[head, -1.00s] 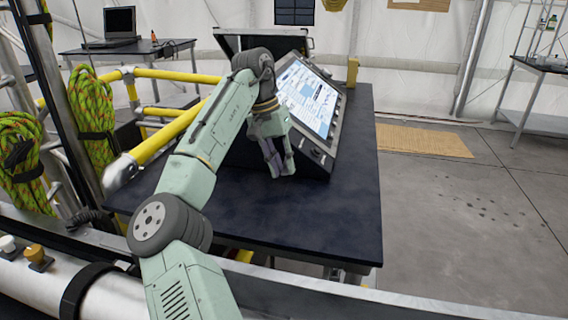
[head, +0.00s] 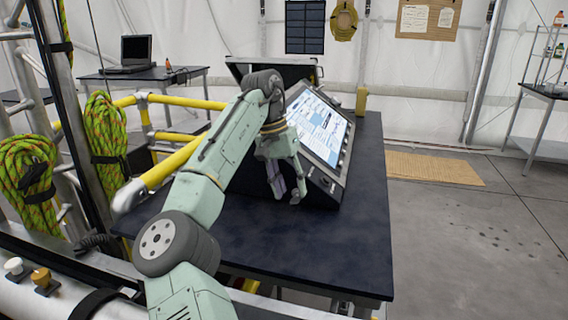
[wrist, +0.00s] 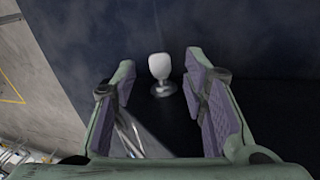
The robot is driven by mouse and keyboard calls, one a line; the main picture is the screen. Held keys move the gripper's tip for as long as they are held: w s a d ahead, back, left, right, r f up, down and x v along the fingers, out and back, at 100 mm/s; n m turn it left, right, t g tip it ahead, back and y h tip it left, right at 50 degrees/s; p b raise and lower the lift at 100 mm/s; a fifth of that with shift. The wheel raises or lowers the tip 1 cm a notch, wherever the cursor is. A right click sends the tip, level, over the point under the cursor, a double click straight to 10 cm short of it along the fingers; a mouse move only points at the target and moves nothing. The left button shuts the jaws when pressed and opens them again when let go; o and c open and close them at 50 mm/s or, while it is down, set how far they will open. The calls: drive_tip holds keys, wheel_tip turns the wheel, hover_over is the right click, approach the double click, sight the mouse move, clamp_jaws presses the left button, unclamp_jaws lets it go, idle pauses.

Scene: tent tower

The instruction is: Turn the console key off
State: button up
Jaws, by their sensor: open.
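The console (head: 318,135) stands on a dark table, its lit screen sloping and a row of controls along its lower edge. My gripper (head: 288,194) hangs just in front of the console's near lower corner, fingers pointing down. In the wrist view my gripper (wrist: 160,100) is open, with purple-grey pads apart. Between and beyond the pads is a small white-headed piece, apparently the key (wrist: 160,66), on a round metal base. No contact with either pad shows. The key cannot be made out in the head view.
The dark table top (head: 345,245) is clear to the front and right. Yellow rails (head: 175,160) and green rope coils (head: 104,140) stand to the left. A laptop (head: 137,52) sits on a table behind. Open floor (head: 465,230) lies to the right.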

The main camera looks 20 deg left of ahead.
drive_tip(key=v, duration=1)
drive_tip(key=shift+c, duration=0.6)
